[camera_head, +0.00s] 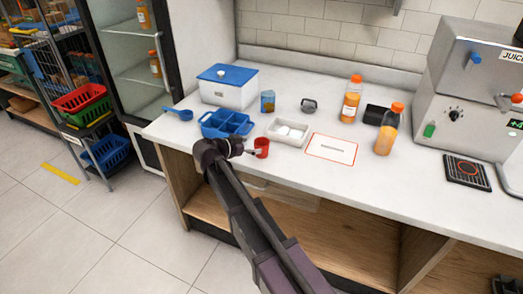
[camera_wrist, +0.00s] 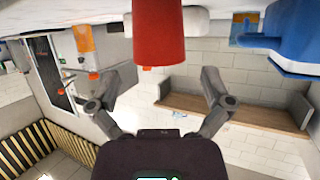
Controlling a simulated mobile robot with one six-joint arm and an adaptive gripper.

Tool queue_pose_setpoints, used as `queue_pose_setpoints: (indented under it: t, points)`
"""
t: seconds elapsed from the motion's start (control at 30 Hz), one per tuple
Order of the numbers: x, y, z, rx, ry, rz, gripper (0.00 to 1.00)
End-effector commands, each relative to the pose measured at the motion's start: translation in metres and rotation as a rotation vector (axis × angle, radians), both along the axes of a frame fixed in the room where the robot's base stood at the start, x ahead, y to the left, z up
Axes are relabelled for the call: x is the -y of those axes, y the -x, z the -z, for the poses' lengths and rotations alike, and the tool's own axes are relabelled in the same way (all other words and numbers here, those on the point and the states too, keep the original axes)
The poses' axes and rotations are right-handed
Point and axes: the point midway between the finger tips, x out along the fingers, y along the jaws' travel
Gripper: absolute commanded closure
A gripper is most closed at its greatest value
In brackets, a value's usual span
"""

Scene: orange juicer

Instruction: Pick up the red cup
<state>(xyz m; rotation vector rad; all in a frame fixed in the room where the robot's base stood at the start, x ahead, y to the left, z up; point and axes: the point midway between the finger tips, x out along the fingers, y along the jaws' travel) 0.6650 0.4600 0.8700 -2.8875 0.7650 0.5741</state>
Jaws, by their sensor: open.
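The red cup (camera_head: 262,148) stands near the front edge of the white counter, just right of my gripper (camera_head: 250,151) in the head view. In the wrist view the red cup (camera_wrist: 158,38) is large at the top centre, cut off by the frame edge. My gripper (camera_wrist: 160,88) has its two fingers spread wide, with nothing between them. The cup appears just ahead of the gap between the fingers. Whether a finger touches the cup cannot be told.
A blue divided tray (camera_head: 240,124) sits behind and left of the cup, and a white tray (camera_head: 273,139) close behind it. A red-edged white sheet (camera_head: 331,149) lies to the right. Juice bottles (camera_head: 386,130) and the juicer (camera_head: 465,85) stand further right.

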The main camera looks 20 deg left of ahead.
Motion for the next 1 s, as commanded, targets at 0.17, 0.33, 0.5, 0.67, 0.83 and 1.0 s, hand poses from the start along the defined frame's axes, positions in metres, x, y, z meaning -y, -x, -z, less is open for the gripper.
queue_pose_setpoints:
  t: [0.17,0.33,0.5,0.67,0.83,1.0]
  points:
    - [0.005,-0.008,0.008,0.000,0.000,0.001,0.00]
    - [0.014,-0.023,0.019,0.000,0.000,0.001,0.00]
    - [0.021,-0.036,0.023,0.000,0.000,0.000,0.00]
    - [0.023,-0.039,0.023,0.000,0.000,-0.001,0.00]
    - [0.023,-0.039,0.023,0.000,0.000,-0.002,0.00]
    - [0.022,-0.039,0.023,0.000,0.000,-0.002,0.00]
